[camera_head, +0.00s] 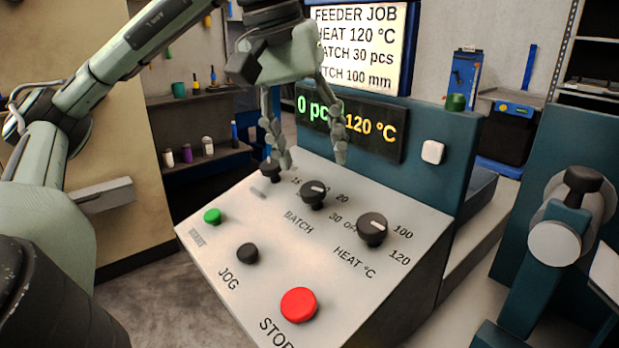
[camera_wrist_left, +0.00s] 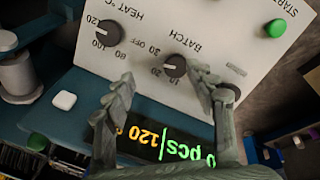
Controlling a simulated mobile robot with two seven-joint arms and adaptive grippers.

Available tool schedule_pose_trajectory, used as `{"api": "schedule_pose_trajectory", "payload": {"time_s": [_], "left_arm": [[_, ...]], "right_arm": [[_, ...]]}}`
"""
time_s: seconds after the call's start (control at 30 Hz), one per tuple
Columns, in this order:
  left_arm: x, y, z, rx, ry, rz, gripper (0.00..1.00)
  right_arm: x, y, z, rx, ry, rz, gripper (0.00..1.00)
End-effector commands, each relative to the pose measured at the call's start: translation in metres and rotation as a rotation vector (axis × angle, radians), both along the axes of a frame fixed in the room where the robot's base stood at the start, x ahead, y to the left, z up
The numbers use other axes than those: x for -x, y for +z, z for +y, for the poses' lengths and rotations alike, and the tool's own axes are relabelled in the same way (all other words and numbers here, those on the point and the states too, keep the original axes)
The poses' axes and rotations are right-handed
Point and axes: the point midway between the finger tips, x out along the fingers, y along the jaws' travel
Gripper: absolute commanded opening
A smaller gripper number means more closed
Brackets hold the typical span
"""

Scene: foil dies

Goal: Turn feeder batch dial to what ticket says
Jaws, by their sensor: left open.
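The ticket (camera_head: 360,45) reads FEEDER JOB, HEAT 120 °C, BATCH 30 pcs; its last line, partly hidden, ends in 100 mm. The black batch dial (camera_head: 313,194) is on the sloped panel (camera_head: 350,290) and shows in the left wrist view (camera_wrist_left: 175,66). It has a pale pointer mark; I cannot tell its exact setting. The display (camera_head: 350,122) reads 0 pcs and 120 °C. My left gripper (camera_head: 312,162) is open and empty above the dial's far side, its fingers spread either side of it in the left wrist view (camera_wrist_left: 162,76), apparently not touching it. My right gripper is not in view.
The heat dial (camera_head: 372,229) is close on the right, and another black knob (camera_head: 270,168) is beside a left gripper finger. A green START button (camera_head: 212,216), black JOG button (camera_head: 247,253) and red STOP button (camera_head: 299,304) are nearer the front.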

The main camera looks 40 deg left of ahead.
Motion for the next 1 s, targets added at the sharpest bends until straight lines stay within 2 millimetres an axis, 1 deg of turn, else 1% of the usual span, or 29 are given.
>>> {"api": "schedule_pose_trajectory", "payload": {"time_s": [0.03, 0.23, 0.3, 0.37, 0.4, 0.6, 0.7, 0.8, 0.9, 1.0], "left_arm": [[0.002, -0.008, 0.004, 0.064, 0.161, 0.018, 0.56], [0.008, -0.017, 0.019, 0.308, 0.856, 0.065, 0.56], [0.01, -0.018, 0.025, 0.383, 1.097, 0.08, 0.56], [0.011, -0.018, 0.029, 0.445, 1.302, 0.09, 0.56], [0.012, -0.017, 0.032, 0.483, 1.437, 0.095, 0.56], [0.012, -0.01, 0.037, 0.669, 2.055, 0.096, 0.56], [0.01, -0.006, 0.034, 0.748, 2.287, 0.09, 0.56], [0.008, -0.003, 0.03, 0.81, 2.447, 0.085, 0.56], [0.006, -0.001, 0.027, 0.848, 2.537, 0.083, 0.56], [0.004, -0.003, 0.025, 0.864, 2.571, 0.084, 0.56]], "right_arm": [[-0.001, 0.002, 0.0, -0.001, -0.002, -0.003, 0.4], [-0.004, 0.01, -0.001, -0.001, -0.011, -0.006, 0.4], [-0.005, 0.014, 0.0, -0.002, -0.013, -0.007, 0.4], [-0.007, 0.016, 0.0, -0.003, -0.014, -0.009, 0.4], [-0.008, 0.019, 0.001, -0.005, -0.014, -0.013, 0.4], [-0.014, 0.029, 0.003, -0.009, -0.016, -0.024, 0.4], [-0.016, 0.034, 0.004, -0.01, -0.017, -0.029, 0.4], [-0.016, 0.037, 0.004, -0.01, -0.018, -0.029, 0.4], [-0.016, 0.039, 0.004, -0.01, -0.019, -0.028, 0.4], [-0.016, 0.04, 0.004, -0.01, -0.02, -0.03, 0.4]]}}
